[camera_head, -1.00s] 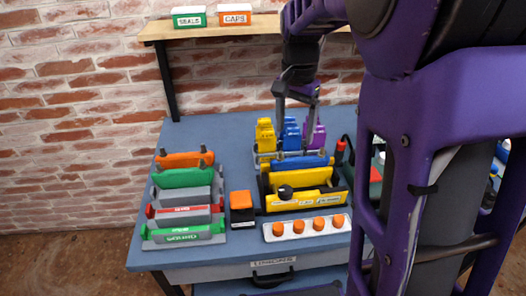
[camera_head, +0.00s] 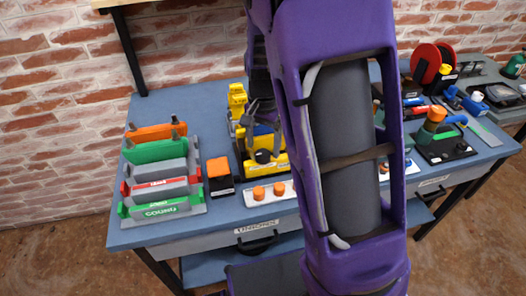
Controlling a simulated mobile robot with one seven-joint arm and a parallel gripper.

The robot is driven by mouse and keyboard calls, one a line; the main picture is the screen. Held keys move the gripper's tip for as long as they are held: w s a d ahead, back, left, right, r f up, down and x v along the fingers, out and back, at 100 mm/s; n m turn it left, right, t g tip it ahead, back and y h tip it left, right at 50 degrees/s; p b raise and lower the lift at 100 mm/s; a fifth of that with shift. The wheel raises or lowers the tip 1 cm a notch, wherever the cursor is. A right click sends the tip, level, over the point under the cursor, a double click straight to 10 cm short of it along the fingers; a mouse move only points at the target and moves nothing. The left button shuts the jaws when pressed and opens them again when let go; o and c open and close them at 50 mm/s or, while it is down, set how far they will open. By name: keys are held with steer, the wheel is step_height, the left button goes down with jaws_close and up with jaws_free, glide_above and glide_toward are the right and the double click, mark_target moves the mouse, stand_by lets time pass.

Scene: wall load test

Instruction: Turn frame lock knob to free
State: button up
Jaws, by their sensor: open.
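The frame lock knob (camera_head: 263,156) is a small dark round knob on the front of the yellow frame (camera_head: 268,169), left of the middle of the bench. My gripper (camera_head: 262,130) is open, its grey fingers pointing down just above and behind the knob. I cannot tell whether a fingertip touches it. The knob's pointer and the frame's lettering are too small to read. My purple arm hides the frame's right side and part of the gripper.
A rack of coloured bars (camera_head: 165,185) stands on the left, with an orange-topped block (camera_head: 219,170) beside it. A white strip with orange knobs (camera_head: 268,193) lies in front of the frame. Reels and tools (camera_head: 436,115) crowd the right side. The bench's back left is clear.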

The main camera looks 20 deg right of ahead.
mark_target(263, 156)
steer(key=shift+f, duration=1.15)
jaws_close()
